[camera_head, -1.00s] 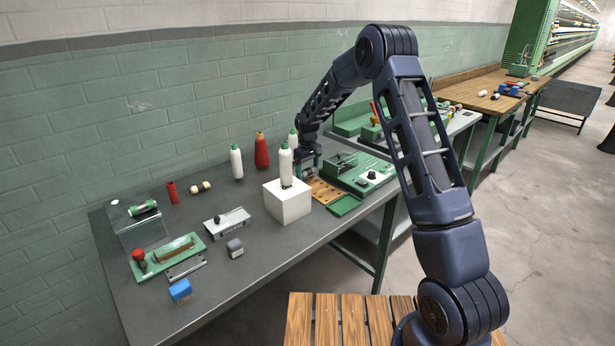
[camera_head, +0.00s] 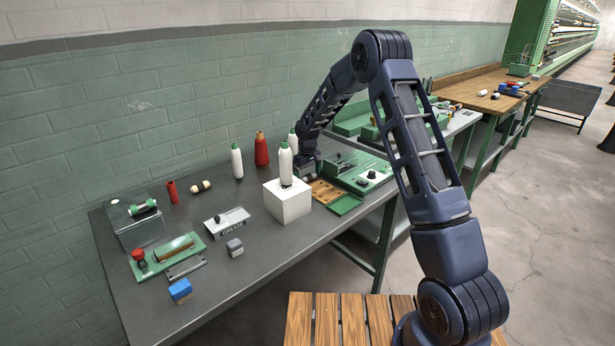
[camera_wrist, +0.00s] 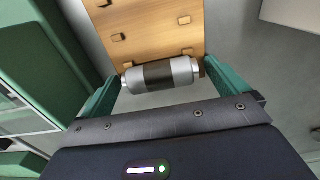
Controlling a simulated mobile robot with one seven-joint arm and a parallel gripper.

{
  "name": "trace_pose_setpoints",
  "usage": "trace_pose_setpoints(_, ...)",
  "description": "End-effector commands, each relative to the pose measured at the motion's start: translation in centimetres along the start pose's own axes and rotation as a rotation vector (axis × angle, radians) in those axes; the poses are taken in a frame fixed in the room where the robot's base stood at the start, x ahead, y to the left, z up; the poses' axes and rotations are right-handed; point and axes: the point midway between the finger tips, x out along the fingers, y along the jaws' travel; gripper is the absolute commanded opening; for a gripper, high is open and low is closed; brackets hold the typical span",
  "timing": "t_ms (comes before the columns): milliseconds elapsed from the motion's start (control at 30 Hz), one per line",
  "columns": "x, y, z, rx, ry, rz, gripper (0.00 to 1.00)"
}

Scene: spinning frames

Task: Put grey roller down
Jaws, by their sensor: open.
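The grey roller (camera_wrist: 160,75), silver-grey with a dark middle band, lies crosswise at the near edge of the wooden peg board (camera_wrist: 150,28) in the wrist view. My gripper (camera_wrist: 160,82) is open. Its green fingers stand at either end of the roller, with the ends close to the fingertips. Whether the roller bears fully on the board I cannot tell. In the head view the board (camera_head: 325,191) lies right of the white block, and my gripper (camera_head: 312,168) is above its back end, partly hidden behind the bobbin. The roller cannot be made out there.
A white block (camera_head: 288,203) with an upright white bobbin (camera_head: 286,163) stands close left of the board. A green machine (camera_head: 365,175) is close on the right, and a red bobbin (camera_head: 262,149) stands behind.

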Motion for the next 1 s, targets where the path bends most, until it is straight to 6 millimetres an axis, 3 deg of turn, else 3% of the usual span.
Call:
trace_pose_setpoints(233,-2.1,0.1,0.0,0.000,0.003,0.001,0.99)
trace_pose_setpoints(700,-10.5,0.0,0.0,0.000,0.002,0.001,0.99)
trace_pose_setpoints(1000,-12.3,0.0,0.0,0.000,0.000,0.000,0.99)
